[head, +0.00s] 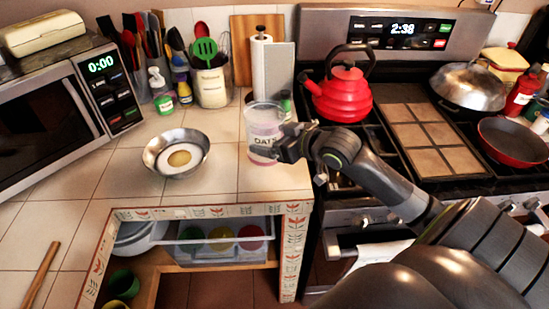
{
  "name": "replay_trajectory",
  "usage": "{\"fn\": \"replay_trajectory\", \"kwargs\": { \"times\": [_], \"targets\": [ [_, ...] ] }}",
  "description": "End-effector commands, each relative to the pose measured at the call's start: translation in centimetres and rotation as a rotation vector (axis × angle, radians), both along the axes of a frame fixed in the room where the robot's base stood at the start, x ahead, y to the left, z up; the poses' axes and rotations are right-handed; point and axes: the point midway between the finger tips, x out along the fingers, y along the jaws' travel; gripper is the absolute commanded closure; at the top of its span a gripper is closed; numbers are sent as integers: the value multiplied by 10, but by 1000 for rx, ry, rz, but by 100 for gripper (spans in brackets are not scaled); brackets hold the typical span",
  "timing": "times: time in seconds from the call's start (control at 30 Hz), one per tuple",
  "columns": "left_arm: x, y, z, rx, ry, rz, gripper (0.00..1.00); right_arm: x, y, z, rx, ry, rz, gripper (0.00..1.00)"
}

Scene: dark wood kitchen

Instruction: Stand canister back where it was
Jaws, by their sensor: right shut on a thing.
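A clear canister (264,122) with a dark "OATS"-like label, partly hidden by the gripper, is upright at the right end of the tiled counter, near the stove. My right gripper (281,147) is shut on the canister's right side, with its arm coming in from the right. I cannot tell whether the canister's base touches the counter. My left gripper does not show.
A metal bowl (161,159) with something pale inside stands left of the canister. A utensil crock (212,83), a paper towel holder (262,62) and a small green-capped bottle (285,104) stand behind. A red kettle (343,93) sits on the stove. Tiles left of the bowl are clear.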

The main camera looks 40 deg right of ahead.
Motion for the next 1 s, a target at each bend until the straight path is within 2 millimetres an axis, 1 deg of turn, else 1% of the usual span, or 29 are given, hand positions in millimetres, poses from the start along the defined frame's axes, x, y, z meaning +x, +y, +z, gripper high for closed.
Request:
{"fn": "replay_trajectory", "kwargs": {
  "times": [0.03, 0.23, 0.43, 0.87, 0.9, 0.97, 1.0],
  "targets": [
    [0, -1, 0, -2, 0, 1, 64, 0, 1, -6, 4, -3, 1, 52],
    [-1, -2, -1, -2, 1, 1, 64, 0, 1, -24, 3, -4, 1, 52],
    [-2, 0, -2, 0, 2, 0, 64, 0, 1, -50, 2, -4, 1, 52],
    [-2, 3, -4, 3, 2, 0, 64, 0, 1, -57, -1, -6, 2, 52],
    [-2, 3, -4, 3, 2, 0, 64, 0, 0, -58, -1, -2, 1, 10],
    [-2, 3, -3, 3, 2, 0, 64, 0, 0, -58, -1, -2, 1, 2],
    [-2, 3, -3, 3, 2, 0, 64, 0, 0, -58, -2, -1, 1, 0]
  ]
}}
